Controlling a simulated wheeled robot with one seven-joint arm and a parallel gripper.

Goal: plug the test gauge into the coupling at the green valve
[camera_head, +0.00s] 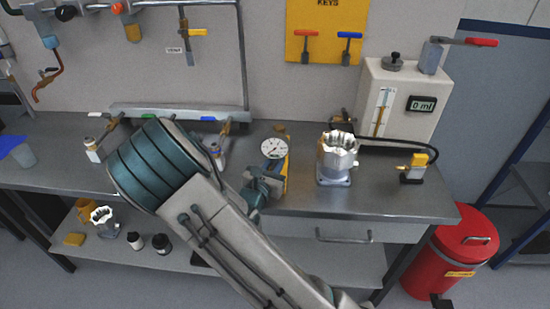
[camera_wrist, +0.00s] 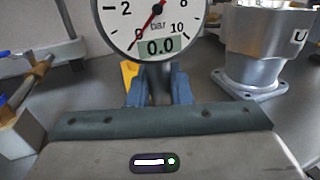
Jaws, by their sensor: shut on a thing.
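The test gauge (camera_head: 273,148) has a round white dial and stands upright near the middle of the bench. In the wrist view the gauge (camera_wrist: 150,22) shows a red needle, "bar" and a 0.0 readout. My gripper (camera_head: 262,186) is shut on its stem below the dial; the blue-grey fingers (camera_wrist: 160,90) close around it. A yellow piece (camera_head: 285,178) shows right beside the gauge; whether they touch I cannot tell. A small green part (camera_head: 151,117) shows just above my arm at the bench pipe; its valve and coupling are mostly hidden behind my arm.
A white-handled valve (camera_head: 95,145) and a blue-handled one (camera_head: 213,145) flank my arm. A silver machined housing (camera_head: 337,160) stands right of the gauge. Farther right are a beige tester (camera_head: 400,95) with a hose and a yellow-black fitting (camera_head: 412,170). A red bin (camera_head: 450,255) stands beside the bench.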

